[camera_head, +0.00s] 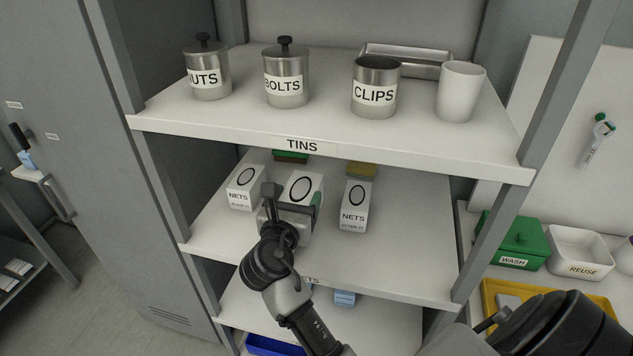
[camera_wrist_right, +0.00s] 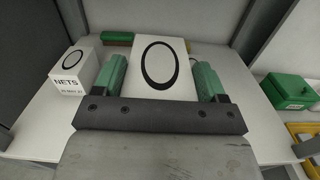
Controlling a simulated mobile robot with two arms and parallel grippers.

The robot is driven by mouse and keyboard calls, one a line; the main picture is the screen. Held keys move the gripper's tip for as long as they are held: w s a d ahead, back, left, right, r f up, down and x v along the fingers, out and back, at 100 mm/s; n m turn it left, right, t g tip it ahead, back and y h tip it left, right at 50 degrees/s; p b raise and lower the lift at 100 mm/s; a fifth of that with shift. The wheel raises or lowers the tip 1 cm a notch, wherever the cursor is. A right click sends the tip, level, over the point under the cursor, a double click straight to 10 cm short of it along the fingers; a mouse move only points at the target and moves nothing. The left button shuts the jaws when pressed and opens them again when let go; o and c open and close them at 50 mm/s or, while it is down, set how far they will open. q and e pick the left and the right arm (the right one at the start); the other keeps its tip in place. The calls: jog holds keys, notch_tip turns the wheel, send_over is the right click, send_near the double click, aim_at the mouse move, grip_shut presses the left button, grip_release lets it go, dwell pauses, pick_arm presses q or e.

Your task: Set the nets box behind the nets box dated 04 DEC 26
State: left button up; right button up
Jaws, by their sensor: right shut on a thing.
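My right gripper (camera_head: 294,203) is shut on a white nets box (camera_head: 302,184) with a black oval on top, at the middle shelf. The same held box (camera_wrist_right: 165,68) fills the middle of the right wrist view, between two green finger pads. The gripper hides its label. A second nets box (camera_head: 246,187) stands to its left and also shows in the wrist view (camera_wrist_right: 75,78); its small date seems to read 20 MAY 27. A third nets box (camera_head: 355,206) stands to the right; its date is too small to read surely. My left gripper is not in view.
A green-and-brown item (camera_head: 291,156) lies behind the held box, and a yellow-and-brown item (camera_head: 361,170) behind the right box. The upper shelf (camera_head: 330,136), labelled TINS, overhangs. The middle shelf (camera_head: 415,240) is clear on the right. Metal posts flank it.

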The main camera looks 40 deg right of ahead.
aim_at(313, 175)
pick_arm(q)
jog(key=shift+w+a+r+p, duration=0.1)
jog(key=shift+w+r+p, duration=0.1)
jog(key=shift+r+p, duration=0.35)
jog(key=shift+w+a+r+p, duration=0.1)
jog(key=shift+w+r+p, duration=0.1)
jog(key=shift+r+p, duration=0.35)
pick_arm(e)
jog(key=w+d+f, duration=0.1)
jog(key=w+d, duration=0.2)
jog(key=w+d+f, duration=0.1)
jog(key=w+d, duration=0.1)
jog(key=d, duration=0.1)
jog(key=w+d+f, duration=0.1)
jog(key=w+d, duration=0.2)
jog(key=d, duration=0.1)
jog(key=shift+w+f, duration=0.3)
jog(key=shift+w, duration=0.05)
jog(key=shift+f, duration=0.1)
jog(key=shift+f+b, duration=0.45)
jog(key=shift+f, duration=0.05)
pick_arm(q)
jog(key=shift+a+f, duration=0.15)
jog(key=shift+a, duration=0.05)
pick_arm(e)
jog(key=o, duration=1)
jog(key=shift+o, duration=0.2)
jog(key=shift+r, duration=0.15)
